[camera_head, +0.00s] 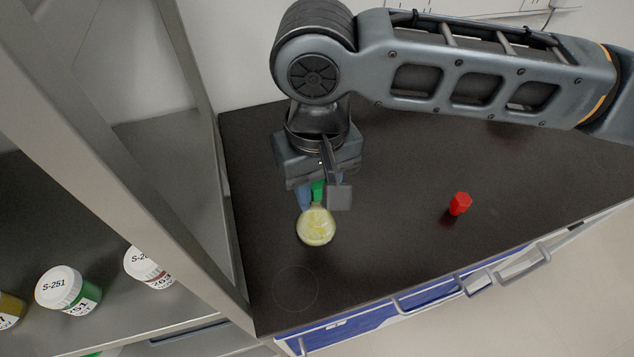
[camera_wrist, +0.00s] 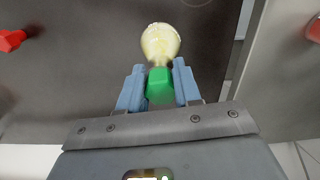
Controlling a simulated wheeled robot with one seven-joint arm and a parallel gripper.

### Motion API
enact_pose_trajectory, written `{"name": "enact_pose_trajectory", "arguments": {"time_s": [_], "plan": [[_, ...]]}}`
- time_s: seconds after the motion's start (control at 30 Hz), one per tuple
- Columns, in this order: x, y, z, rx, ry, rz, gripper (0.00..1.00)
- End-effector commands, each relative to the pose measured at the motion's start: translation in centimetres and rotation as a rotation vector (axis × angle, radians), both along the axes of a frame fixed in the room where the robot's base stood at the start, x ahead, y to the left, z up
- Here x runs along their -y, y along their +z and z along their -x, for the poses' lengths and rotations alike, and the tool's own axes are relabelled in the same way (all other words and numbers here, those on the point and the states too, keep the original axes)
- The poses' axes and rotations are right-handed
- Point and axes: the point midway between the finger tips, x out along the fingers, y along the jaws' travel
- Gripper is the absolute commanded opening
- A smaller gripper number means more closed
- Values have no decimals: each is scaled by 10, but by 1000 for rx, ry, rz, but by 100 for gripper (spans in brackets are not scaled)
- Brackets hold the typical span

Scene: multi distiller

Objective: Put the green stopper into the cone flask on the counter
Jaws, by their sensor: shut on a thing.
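The green stopper (camera_head: 318,189) is between the fingers of my gripper (camera_head: 320,194), which is shut on it. In the wrist view the green stopper (camera_wrist: 159,84) sits between the two blue-grey fingertips of my gripper (camera_wrist: 159,88). The cone flask (camera_head: 316,227), with pale yellow contents, stands on the dark counter (camera_head: 390,240) just below the stopper in the head view. The flask also shows in the wrist view (camera_wrist: 160,40), right beyond the stopper. The flask's mouth is hidden by the stopper and fingers, so I cannot tell whether the stopper is in it.
A red stopper-like piece (camera_head: 460,204) lies on the counter to the right. A metal-framed cabinet (camera_head: 150,180) borders the counter on the left and holds several white-capped jars (camera_head: 60,288). The counter's front right is clear, above blue drawers (camera_head: 440,292).

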Motion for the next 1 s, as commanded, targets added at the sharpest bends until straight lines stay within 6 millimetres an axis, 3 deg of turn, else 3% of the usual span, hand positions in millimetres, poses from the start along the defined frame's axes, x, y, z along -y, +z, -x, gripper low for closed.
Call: {"name": "enact_pose_trajectory", "arguments": {"time_s": [0.27, 0.3, 0.57, 0.87, 1.0], "plan": [[0, 0, 0, 0, 0, 0, 5], [0, 0, 0, 0, 0, 0, 37], [0, 0, 0, 0, 0, 0, 62], [0, 2, 0, 0, 0, 0, 63], [0, 16, -1, 3, 0, -1, 63]]}}
